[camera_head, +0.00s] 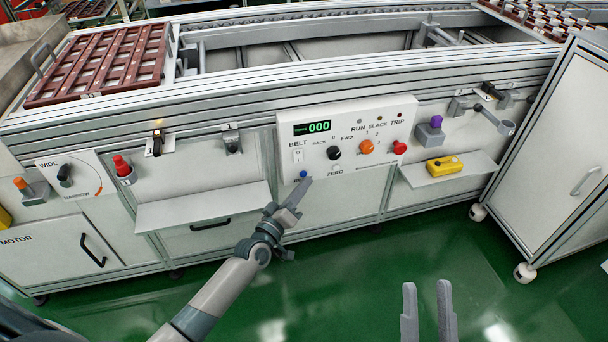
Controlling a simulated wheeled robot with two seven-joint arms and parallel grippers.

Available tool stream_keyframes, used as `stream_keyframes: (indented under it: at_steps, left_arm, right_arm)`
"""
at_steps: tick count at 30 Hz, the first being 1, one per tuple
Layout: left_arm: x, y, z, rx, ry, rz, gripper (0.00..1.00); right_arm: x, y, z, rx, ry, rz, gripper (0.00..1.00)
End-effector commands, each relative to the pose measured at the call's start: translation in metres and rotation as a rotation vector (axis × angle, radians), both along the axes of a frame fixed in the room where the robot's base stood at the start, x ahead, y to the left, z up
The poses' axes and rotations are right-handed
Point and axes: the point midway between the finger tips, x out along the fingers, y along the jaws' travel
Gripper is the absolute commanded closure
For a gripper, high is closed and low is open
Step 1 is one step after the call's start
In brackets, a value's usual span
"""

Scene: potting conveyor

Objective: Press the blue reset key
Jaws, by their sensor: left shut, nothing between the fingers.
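The blue reset key (303,174) is a small round button at the lower left of the white control panel (318,157). A label under it is mostly hidden by my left gripper. My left gripper (306,182) is shut and empty, its tips right at the key from below. I cannot tell whether the tips touch the key. My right gripper (428,295) shows at the bottom, its two fingers apart with nothing between them, over the green floor and well away from the panel.
The panel also has a green display (318,127) reading 000, a white belt switch (298,156), a black knob (334,153), an orange knob (366,147) and a red button (400,147). Shelves jut out at left (205,207) and right (438,172), the right one holding a yellow device (445,165).

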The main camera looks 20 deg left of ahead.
Motion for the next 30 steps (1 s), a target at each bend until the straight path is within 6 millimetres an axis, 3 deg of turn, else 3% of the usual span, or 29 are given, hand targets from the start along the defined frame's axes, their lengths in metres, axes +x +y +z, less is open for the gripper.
stream_keyframes:
  at_steps: [30]
  left_arm:
    - [-0.05,-0.034,0.0,-0.001,0.0,0.0,1.0]
  right_arm:
    - [0.0,0.0,0.028,0.0,0.0,0.001,0.69]
